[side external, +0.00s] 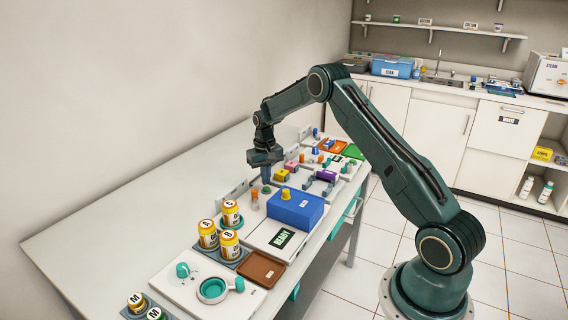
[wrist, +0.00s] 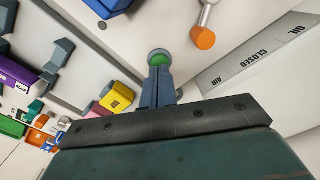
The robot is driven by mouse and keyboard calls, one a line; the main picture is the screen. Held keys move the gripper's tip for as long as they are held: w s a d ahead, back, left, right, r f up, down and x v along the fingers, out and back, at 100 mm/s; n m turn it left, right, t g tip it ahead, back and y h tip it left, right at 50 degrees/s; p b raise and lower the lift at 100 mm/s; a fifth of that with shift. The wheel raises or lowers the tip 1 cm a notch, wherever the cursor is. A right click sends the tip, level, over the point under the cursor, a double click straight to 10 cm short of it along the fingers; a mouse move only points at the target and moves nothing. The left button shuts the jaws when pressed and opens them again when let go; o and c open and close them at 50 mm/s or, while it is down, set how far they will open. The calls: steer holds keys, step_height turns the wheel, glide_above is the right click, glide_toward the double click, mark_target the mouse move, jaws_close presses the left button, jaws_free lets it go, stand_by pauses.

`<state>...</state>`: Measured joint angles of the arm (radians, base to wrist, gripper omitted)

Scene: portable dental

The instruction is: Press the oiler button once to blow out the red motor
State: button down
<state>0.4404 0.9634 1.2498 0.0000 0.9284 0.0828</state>
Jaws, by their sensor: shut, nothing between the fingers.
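A green round button (wrist: 159,58) in a grey ring shows in the wrist view, right at my fingertips. In the side external view the green button (side external: 266,189) sits just below my gripper (side external: 266,181). My gripper points down, its two fingers shut together and empty; the fingertips (wrist: 158,72) overlap the button's near edge. I cannot tell whether they touch it. An orange-tipped metal lever (wrist: 203,38) stands beside the button, over from a strip (wrist: 262,52) marked OIL, CLOSED and AIR. I cannot make out a red motor in either view.
A blue box (side external: 296,208) with a yellow knob stands close in front of the button. A READY display (side external: 283,239) is nearer. Yellow and pink blocks (wrist: 117,97) lie beside my fingers. Yellow jars (side external: 230,245) stand at the near end; the bench's left side (side external: 110,225) is clear.

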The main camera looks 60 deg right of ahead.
mark_target(266, 188)
steer(key=shift+f, duration=1.05)
stand_by(0.9)
steer(key=shift+r, duration=3.55)
